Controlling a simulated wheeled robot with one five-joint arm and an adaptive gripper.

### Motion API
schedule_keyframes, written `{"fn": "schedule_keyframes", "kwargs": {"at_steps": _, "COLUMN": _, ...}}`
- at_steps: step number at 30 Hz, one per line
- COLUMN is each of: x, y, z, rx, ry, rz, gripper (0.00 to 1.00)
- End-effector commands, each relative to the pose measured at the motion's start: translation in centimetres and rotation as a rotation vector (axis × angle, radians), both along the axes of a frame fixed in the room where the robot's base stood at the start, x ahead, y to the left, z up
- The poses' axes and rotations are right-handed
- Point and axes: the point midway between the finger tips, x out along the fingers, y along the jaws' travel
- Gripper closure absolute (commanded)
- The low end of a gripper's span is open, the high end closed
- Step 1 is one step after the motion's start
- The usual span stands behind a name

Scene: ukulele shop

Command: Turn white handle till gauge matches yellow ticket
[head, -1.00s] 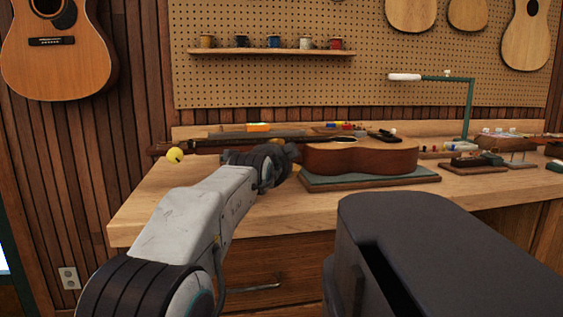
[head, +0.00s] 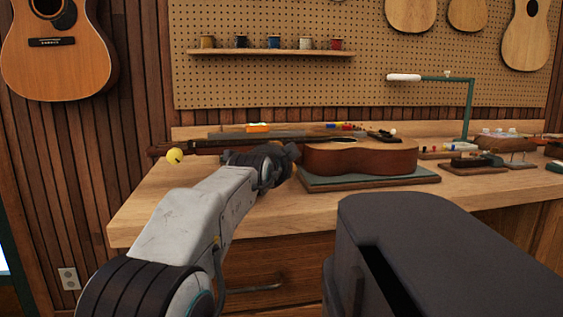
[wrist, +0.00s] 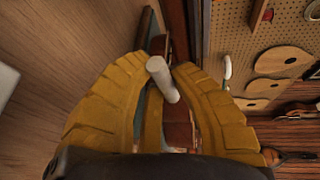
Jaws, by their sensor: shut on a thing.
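In the wrist view a short white handle (wrist: 161,78) stands between the two yellow fingers of my gripper (wrist: 158,72), which are shut on it. In the head view my gripper (head: 289,158) is a dark shape beside the wooden instrument body, and the white handle is hidden there. A small round yellow piece (head: 174,156) is by the left end of the long neck; I cannot tell whether it is the ticket. No gauge reading can be made out in either view.
A wooden guitar body (head: 360,158) lies on a green-topped stand on the workbench (head: 165,205). A green lamp post (head: 469,110) and small parts stand at the right. A shelf with several mugs (head: 270,52) is on the pegboard.

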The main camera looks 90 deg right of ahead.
Motion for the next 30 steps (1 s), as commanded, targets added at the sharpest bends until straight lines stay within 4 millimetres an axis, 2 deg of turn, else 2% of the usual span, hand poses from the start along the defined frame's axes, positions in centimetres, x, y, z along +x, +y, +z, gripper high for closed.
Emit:
{"fn": "schedule_keyframes", "kwargs": {"at_steps": 7, "x": -0.22, "y": 0.07, "z": -0.20, "rx": -0.014, "ry": 0.105, "rz": 0.012, "gripper": 1.00}}
{"fn": "schedule_keyframes", "kwargs": {"at_steps": 15, "x": -0.28, "y": 0.06, "z": -0.09, "rx": -0.014, "ry": 0.112, "rz": 0.012, "gripper": 1.00}}
{"fn": "schedule_keyframes", "kwargs": {"at_steps": 16, "x": -0.29, "y": 0.07, "z": -0.10, "rx": -0.013, "ry": 0.111, "rz": 0.011, "gripper": 0.79}}
{"fn": "schedule_keyframes", "kwargs": {"at_steps": 25, "x": -0.25, "y": 0.05, "z": -0.07, "rx": -0.014, "ry": 0.111, "rz": 0.012, "gripper": 0.52}}
{"fn": "schedule_keyframes", "kwargs": {"at_steps": 30, "x": -0.23, "y": 0.04, "z": -0.06, "rx": -0.015, "ry": 0.112, "rz": 0.012, "gripper": 0.51}}
